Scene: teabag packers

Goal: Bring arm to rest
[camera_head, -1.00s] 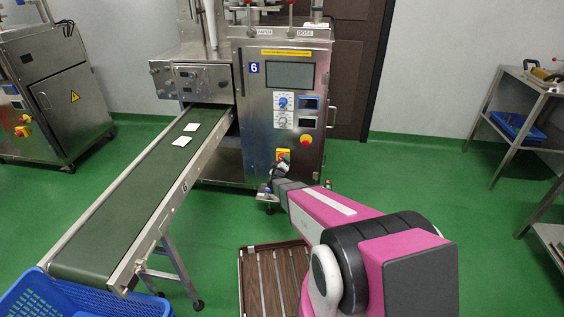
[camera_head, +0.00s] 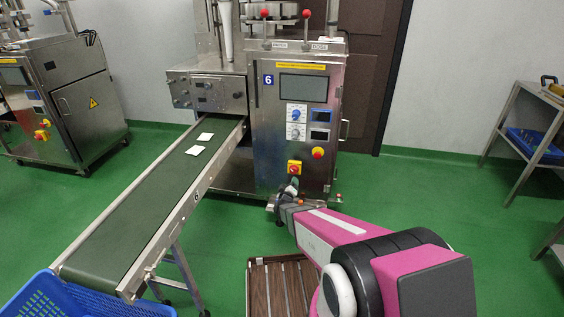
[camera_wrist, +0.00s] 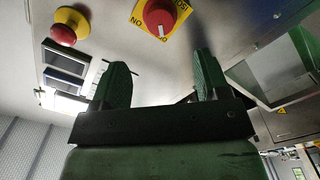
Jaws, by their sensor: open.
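My gripper (camera_head: 292,186) is in front of the lower front of the packing machine (camera_head: 262,130), just below its red rotary switch on a yellow plate (camera_head: 294,168). In the wrist view its two green-padded fingers (camera_wrist: 160,68) are spread with nothing between them. The red switch (camera_wrist: 160,17) shows beyond the fingertips, apart from them as far as I can tell. My pink and black arm reaches forward from the lower right of the head view.
A red emergency stop (camera_head: 318,153) sits above the switch. A conveyor (camera_head: 140,215) with two white teabags runs to a blue crate (camera_head: 40,300). A slatted wooden pallet (camera_head: 280,285) lies under my arm. A metal table (camera_head: 535,105) stands right; green floor between is clear.

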